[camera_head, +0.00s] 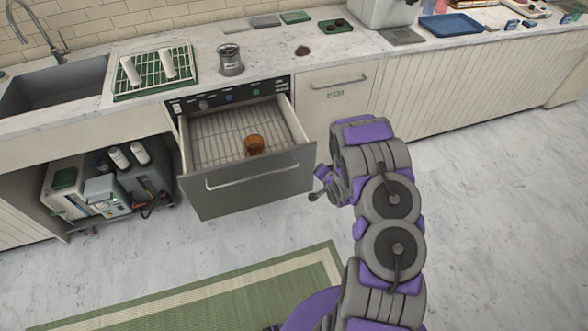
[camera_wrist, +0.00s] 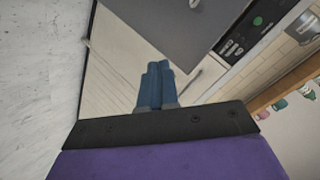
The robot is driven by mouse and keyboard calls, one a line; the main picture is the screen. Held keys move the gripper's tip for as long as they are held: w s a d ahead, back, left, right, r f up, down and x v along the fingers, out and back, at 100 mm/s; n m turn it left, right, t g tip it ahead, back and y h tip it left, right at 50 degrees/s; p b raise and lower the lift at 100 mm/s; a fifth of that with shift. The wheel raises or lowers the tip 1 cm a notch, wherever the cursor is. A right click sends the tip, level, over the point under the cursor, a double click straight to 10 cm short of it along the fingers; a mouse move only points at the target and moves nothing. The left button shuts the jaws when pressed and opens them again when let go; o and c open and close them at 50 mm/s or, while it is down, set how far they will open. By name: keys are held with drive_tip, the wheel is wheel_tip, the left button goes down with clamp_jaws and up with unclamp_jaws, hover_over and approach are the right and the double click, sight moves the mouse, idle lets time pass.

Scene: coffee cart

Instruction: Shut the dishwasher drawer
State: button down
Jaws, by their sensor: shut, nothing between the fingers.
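The dishwasher drawer (camera_head: 250,183) is pulled out below the counter in the head view. It has a grey front with a long bar handle, and a wire rack inside. An amber cup (camera_head: 254,145) stands in the rack. My gripper (camera_head: 316,188) is beside the right end of the drawer front; I cannot tell whether it touches. In the wrist view my gripper's blue fingers (camera_wrist: 155,85) are together and empty. The grey drawer front (camera_wrist: 165,30) shows above them there, rotated, with the control panel (camera_wrist: 240,35) to its right.
The marble counter (camera_head: 270,55) holds a green drying rack (camera_head: 155,72), a glass jar (camera_head: 230,60) and small trays. A closed cabinet (camera_head: 333,100) is right of the drawer. Machines (camera_head: 90,190) stand in the open bay at left. A green rug (camera_head: 210,300) lies on the floor in front.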

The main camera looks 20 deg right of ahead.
drive_tip(key=s+a+f+m+t+y, duration=0.1)
drive_tip(key=a+f+m+t, duration=0.15)
drive_tip(key=f, duration=0.25)
drive_tip(key=m+t+b, duration=0.2)
drive_tip(key=m+t, duration=0.2)
drive_tip(key=m, duration=0.1)
approach(291, 163)
drive_tip(key=w+b, duration=0.3)
drive_tip(key=w, duration=0.3)
drive_tip(key=shift+w+r, duration=0.15)
drive_tip(key=shift+w, duration=0.3)
drive_tip(key=shift+r, duration=0.1)
